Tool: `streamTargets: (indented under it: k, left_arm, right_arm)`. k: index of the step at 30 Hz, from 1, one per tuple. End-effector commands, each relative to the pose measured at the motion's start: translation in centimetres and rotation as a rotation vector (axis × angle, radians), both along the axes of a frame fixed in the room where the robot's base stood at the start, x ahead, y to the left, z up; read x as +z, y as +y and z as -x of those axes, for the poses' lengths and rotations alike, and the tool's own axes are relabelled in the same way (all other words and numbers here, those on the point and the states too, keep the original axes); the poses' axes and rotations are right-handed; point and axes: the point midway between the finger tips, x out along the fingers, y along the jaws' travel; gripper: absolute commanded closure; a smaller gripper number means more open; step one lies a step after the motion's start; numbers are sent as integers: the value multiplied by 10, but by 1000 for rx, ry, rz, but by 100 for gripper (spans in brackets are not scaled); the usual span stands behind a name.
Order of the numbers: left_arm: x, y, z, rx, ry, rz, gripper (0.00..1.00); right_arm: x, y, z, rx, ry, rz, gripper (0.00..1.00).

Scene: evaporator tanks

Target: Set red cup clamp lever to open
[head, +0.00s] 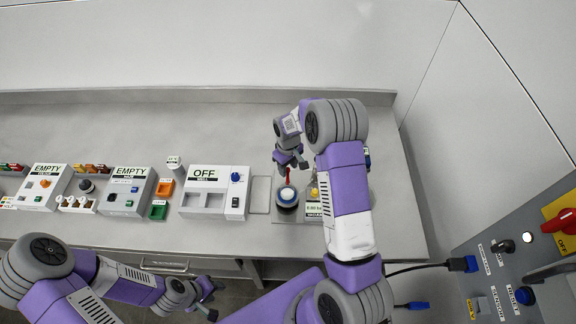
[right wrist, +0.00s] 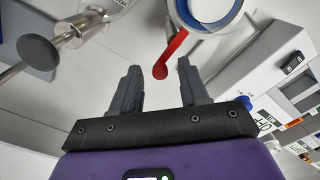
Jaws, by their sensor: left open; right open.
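The red lever (right wrist: 170,58) shows in the right wrist view, its rounded end lying ahead of and between the fingertips of my right gripper (right wrist: 155,75). The fingers are apart and do not visibly touch it. The lever runs up to a round cup with a white and blue rim (right wrist: 208,12). In the head view the red lever (head: 288,175) stands behind the cup (head: 287,197), just below my right gripper (head: 292,165). My left gripper (head: 212,299) is open and empty, low in front of the bench edge.
The OFF box (head: 214,193) stands left of the cup, with EMPTY boxes (head: 128,191) further left. My right forearm hides part of the plate and the yellow item (head: 314,193) there. A metal shaft with a round knob (right wrist: 42,49) is near the gripper's left. The rear bench is clear.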

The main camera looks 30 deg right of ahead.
Motion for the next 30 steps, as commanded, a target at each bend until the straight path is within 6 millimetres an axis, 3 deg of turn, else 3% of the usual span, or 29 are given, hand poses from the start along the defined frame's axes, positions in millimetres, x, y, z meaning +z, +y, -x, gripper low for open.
streamTargets:
  k: [1, 9, 20, 30]
  left_arm:
    - [0, 0, 0, 0, 0, 0, 57]
    - [0, 0, 0, 0, -1, 0, 57]
    - [-3, 0, 0, 0, -1, 0, 57]
    - [-15, 0, 0, 0, -1, 0, 57]
  right_arm:
    - [0, 0, 0, 0, 0, 0, 60]
    - [0, 0, 0, 0, 1, 0, 100]
    - [0, -1, 1, -35, 2, 0, 100]
    - [-1, -6, 5, -253, 2, 0, 100]
